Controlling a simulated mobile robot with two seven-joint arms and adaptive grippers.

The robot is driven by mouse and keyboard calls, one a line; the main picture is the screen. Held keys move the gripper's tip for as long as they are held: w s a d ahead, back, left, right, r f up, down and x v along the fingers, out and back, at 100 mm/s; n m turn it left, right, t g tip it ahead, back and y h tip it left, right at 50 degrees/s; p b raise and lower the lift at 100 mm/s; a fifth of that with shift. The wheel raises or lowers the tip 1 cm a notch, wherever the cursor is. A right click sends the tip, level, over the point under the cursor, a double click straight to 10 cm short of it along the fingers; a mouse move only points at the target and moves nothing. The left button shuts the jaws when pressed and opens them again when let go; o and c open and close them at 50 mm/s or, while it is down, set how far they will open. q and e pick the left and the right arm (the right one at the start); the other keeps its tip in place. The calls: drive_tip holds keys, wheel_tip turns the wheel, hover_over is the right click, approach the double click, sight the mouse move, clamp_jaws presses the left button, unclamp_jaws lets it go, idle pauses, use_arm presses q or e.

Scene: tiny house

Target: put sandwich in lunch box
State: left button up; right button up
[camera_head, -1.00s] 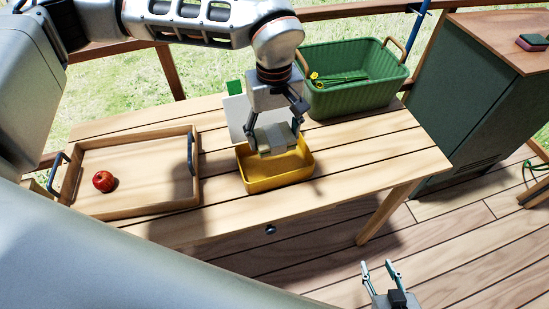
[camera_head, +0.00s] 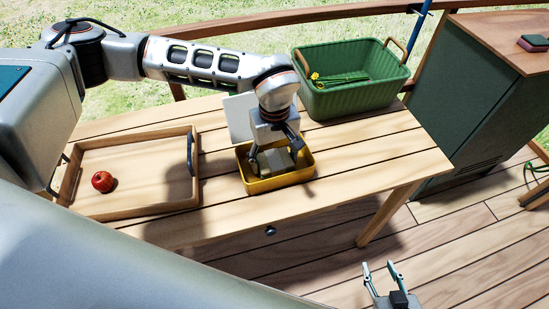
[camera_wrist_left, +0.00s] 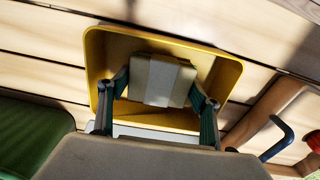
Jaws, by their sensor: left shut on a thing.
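The yellow lunch box (camera_head: 282,182) stands open on the wooden table, with its pale lid (camera_head: 238,118) raised at the back. My left gripper (camera_head: 274,163) points down into it and is shut on the sandwich (camera_head: 271,161), a pale, blocky thing. In the left wrist view, the sandwich (camera_wrist_left: 160,80) sits between the two fingers, within the outline of the lunch box (camera_wrist_left: 98,62). Whether its underside touches the box floor is hidden. My right gripper (camera_head: 382,270) is open and empty, low at the bottom right, away from the table.
A wooden tray (camera_head: 140,203) with a red apple (camera_head: 103,181) is at the left of the table (camera_head: 225,215). A green basket (camera_head: 352,100) with green stems stands at the back right. A green cabinet (camera_head: 470,110) is beyond the table's right end. The table's front right is clear.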

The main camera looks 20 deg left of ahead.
sight(274, 159)
use_arm(q)
drive_tip(key=shift+f, duration=0.1)
drive_tip(key=o, duration=1.1)
drive_tip(key=shift+o, duration=0.2)
wheel_tip(274, 159, up, 12)
